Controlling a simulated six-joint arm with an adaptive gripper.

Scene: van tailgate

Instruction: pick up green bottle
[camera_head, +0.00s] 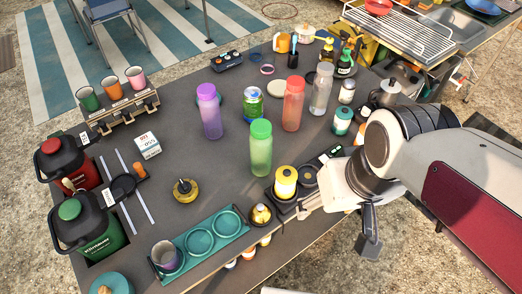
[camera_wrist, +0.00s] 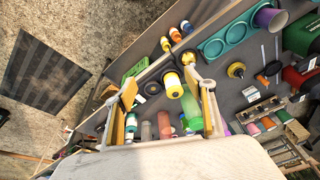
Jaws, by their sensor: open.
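The green bottle (camera_head: 260,152) stands upright on the dark grey table, near the middle in the head view. In the wrist view the green bottle (camera_wrist: 191,112) shows between my fingers, closer to the right one and well beyond the tips. My gripper (camera_head: 352,222) is open and empty, to the right of the bottle and nearer the table's front edge, apart from it. In the wrist view my gripper (camera_wrist: 168,88) has its two fingers spread wide.
A purple bottle (camera_head: 209,112), a green can (camera_head: 252,103) and a red bottle (camera_head: 293,104) stand behind the green bottle. A yellow container (camera_head: 286,182) in a black holder stands between it and my gripper. A teal tray (camera_head: 243,212) lies at the front. Table left of the bottle is fairly clear.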

